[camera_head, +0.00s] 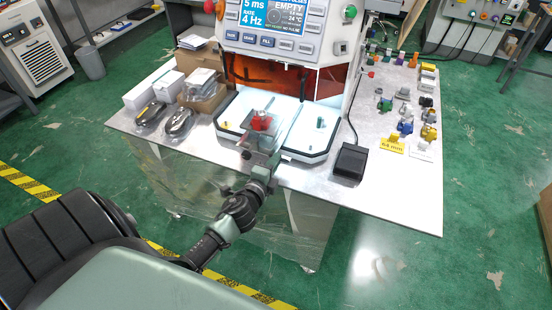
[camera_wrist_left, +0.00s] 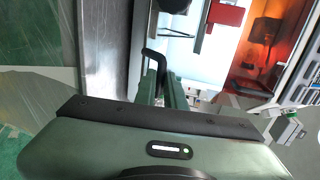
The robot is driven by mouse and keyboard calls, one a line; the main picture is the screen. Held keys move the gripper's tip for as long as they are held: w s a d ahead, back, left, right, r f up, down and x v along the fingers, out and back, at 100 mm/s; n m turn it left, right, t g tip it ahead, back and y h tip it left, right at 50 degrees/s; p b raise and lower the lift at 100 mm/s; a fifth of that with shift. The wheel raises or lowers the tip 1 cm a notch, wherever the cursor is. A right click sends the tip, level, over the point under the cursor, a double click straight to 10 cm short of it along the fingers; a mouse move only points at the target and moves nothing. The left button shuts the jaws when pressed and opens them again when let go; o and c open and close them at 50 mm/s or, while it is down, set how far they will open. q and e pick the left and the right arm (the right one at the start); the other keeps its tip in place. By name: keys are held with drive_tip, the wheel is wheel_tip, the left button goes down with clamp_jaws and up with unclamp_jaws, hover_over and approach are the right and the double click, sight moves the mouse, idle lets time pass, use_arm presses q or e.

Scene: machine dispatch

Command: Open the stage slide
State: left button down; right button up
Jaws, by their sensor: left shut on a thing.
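The stage slide (camera_head: 256,130) is a small grey plate carrying a red block (camera_head: 262,121). It sits on the left half of the machine's white, black-edged front deck (camera_head: 300,138), in front of the orange window. My left gripper (camera_head: 263,163) reaches in from the front at the deck's front edge, and its fingers are shut on the slide's handle. In the left wrist view, the black bent handle (camera_wrist_left: 152,55) shows at the green fingertips (camera_wrist_left: 163,82), with the red block (camera_wrist_left: 226,14) beyond. The fingers hide part of the handle. My right gripper is out of view.
The machine's control panel (camera_head: 282,25) stands above the orange window (camera_head: 270,78). A black pedal (camera_head: 349,161) lies right of the deck. Boxes (camera_head: 203,92) and two dark mouse-shaped items (camera_head: 180,121) lie left. Several small coloured parts line the table's right side.

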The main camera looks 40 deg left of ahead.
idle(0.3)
use_arm(q)
drive_tip(key=c, duration=1.5)
unclamp_jaws()
drive_tip(key=shift+w, duration=0.1)
drive_tip(key=b+v, duration=0.1)
drive_tip(key=v, duration=0.7)
drive_tip(key=shift+a+f, duration=0.1)
